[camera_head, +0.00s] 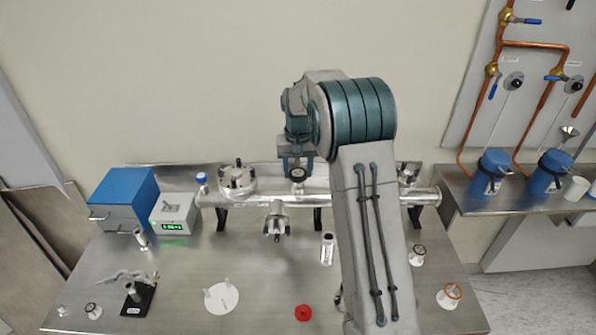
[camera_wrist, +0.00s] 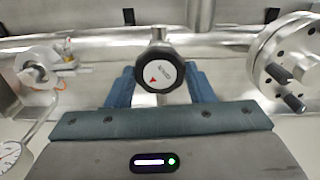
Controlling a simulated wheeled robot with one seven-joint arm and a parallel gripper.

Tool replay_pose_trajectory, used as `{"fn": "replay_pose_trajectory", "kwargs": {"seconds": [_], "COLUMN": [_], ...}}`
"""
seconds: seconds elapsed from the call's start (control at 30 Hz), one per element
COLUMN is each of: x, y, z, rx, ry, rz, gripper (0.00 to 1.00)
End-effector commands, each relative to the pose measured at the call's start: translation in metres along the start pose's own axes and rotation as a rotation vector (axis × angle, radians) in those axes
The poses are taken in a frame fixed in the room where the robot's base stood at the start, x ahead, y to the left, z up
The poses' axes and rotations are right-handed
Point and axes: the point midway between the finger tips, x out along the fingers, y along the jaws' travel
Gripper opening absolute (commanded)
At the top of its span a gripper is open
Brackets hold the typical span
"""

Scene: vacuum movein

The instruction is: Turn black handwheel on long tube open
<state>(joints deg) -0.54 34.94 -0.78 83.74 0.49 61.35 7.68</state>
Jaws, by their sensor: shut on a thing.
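The black handwheel (camera_wrist: 158,73) is round, with a white face and a red arrow pointing to the lower left in the wrist view. It sits on a short metal neck on the long tube (camera_wrist: 217,46). In the head view the handwheel (camera_head: 297,175) is above the middle of the silver long tube (camera_head: 262,200), which lies level across the table. My gripper (camera_head: 297,165) reaches down from above. In the wrist view its two blue fingers (camera_wrist: 159,80) stand on either side of the handwheel, shut on it. The exact finger contact is partly hidden.
A round bolted flange with dark knobs (camera_head: 237,179) stands on the tube left of my gripper, and another flange fitting (camera_head: 277,225) hangs in front. A blue box (camera_head: 125,198) and grey controller (camera_head: 174,214) stand left. A red part (camera_head: 303,313) and white disc (camera_head: 221,298) lie in front.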

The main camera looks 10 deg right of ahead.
Motion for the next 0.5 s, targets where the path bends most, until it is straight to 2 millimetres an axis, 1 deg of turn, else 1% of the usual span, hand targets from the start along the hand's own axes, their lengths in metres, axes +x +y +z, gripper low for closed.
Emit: {"fn": "replay_pose_trajectory", "kwargs": {"seconds": [0.5], "x": [-0.0008], "y": [-0.0006], "z": [-0.0006], "rx": [-0.491], "ry": [0.003], "rz": [-0.001], "gripper": [0.26]}}
